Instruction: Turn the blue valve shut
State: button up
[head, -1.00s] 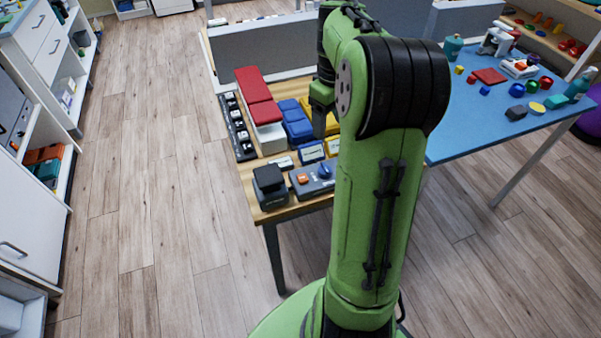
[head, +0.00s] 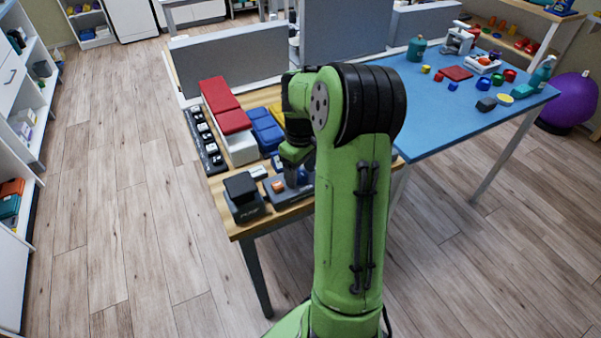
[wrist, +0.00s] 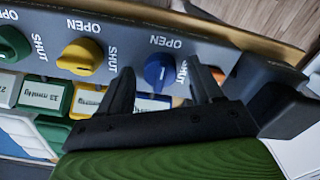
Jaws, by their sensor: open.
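The blue valve (wrist: 160,70) is a round knob with a raised grip on a grey panel (wrist: 120,25), with OPEN and SHUT printed beside it. In the wrist view my gripper (wrist: 161,66) is open, its two dark fingers on either side of the blue knob. I cannot tell whether they touch it. In the head view my gripper (head: 295,168) is low over the panel on the wooden table and hides the blue valve.
A yellow knob (wrist: 82,57) and a green knob (wrist: 12,44) sit in the same row. A black box (head: 243,197) stands at the table's front corner. Red-topped and blue blocks lie behind. A blue table (head: 440,120) with small objects is at right.

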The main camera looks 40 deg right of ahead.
jog(key=c, duration=1.1)
jog(key=shift+o, duration=0.2)
jog(key=shift+m, duration=0.3)
jog(key=m+p, duration=0.1)
jog(key=m, duration=0.2)
jog(key=shift+r+m+p, duration=0.1)
jog(key=shift+m+p, duration=0.2)
jog(key=shift+p, duration=0.1)
jog(key=m+p, duration=0.1)
jog(key=m, duration=0.3)
jog(key=shift+m, duration=0.3)
jog(key=m+p, duration=0.1)
jog(key=m, duration=0.3)
jog(key=shift+m+p, duration=0.6)
jog(key=shift+m, duration=1.9)
